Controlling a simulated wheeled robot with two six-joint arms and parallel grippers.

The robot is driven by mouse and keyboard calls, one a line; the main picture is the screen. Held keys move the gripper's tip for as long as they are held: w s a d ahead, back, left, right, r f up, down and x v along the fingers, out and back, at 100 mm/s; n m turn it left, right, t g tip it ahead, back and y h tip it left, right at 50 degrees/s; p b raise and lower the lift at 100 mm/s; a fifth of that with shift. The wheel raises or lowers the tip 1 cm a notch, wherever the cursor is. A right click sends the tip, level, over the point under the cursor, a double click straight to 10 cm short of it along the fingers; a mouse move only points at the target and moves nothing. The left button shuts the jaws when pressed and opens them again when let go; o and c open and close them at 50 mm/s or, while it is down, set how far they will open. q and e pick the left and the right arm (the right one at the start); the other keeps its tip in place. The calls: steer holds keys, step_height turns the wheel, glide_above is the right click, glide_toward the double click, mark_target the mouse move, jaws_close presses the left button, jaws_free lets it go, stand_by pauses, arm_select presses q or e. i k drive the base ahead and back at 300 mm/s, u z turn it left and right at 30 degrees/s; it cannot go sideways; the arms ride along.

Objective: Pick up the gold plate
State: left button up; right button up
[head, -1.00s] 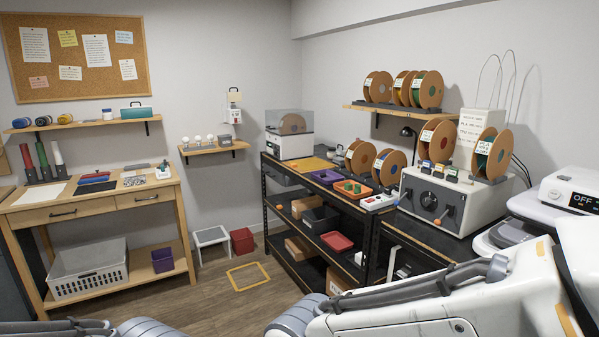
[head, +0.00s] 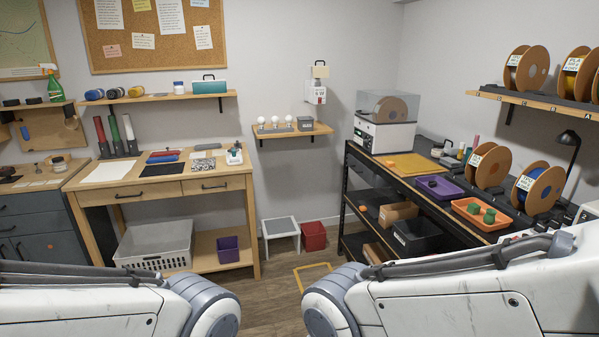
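A flat gold plate (head: 406,165) lies on the top of the black shelf bench (head: 366,160), towards its far left end. It is just in front of a white machine with a clear cover (head: 386,122), and left of a purple tray (head: 439,187). Both my arms show at the bottom of the head view, well short of the bench. Neither gripper is visible.
An orange tray (head: 481,214) with green pieces and cardboard spools (head: 490,166) stand further right on the bench. A wooden workbench (head: 165,186) stands left. A grey step stool (head: 281,229) and red bin (head: 314,236) stand between them. Some floor is clear.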

mark_target(413, 163)
steer(key=z, duration=0.05)
steer(key=i, duration=2)
steer(key=z, duration=0.55)
steer(key=i, duration=1.5)
steer(key=z, duration=0.35)
